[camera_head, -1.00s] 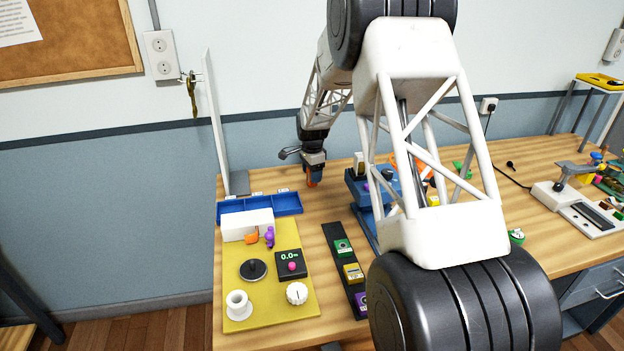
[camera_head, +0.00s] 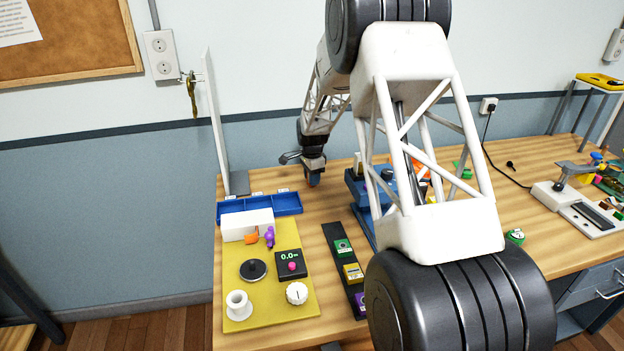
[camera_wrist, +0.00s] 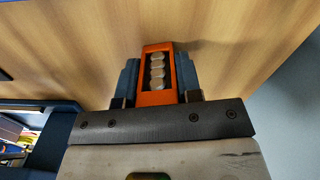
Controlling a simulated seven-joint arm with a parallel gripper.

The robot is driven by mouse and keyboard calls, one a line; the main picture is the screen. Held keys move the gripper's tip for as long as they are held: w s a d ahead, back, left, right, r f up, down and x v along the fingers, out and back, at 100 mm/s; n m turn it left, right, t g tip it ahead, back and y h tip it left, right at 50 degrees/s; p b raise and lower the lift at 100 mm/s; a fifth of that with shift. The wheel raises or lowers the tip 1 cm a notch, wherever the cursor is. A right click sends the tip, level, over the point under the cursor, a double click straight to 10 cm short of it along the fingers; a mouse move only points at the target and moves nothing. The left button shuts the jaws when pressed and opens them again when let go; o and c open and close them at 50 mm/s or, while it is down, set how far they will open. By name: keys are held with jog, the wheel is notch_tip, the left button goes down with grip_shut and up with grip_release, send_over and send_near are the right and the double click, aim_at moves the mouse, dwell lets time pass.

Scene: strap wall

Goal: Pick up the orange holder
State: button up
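The orange holder (camera_wrist: 146,97) is a narrow frame with a row of several round, coin-like discs in it, seen in the wrist view. My gripper (camera_wrist: 158,72) has one finger along each long side of it, with no clear gap, and looks shut on it. In the head view my gripper (camera_head: 313,180) is low over the table, behind the blue tray's right end, and hides nearly all of the holder. Whether the holder touches the table cannot be told.
A blue compartment tray (camera_head: 288,208) and a yellow board (camera_head: 240,318) with several parts lie in front of my gripper. A blue fixture (camera_head: 357,190) stands to the right, partly behind my arm. A thin upright panel (camera_head: 216,120) stands to the left. Bare wood surrounds the holder.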

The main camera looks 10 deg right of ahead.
jog(key=c, duration=0.5)
jog(key=shift+o, duration=0.2)
jog(key=shift+r, duration=0.1)
jog(key=shift+r, duration=0.4)
notch_tip(320, 180, up, 3)
jog(key=shift+f, duration=0.1)
jog(key=s, duration=1)
jog(key=s+r, duration=0.1)
jog(key=s, duration=0.5)
jog(key=shift+a+r, duration=0.1)
jog(key=shift+a, duration=0.25)
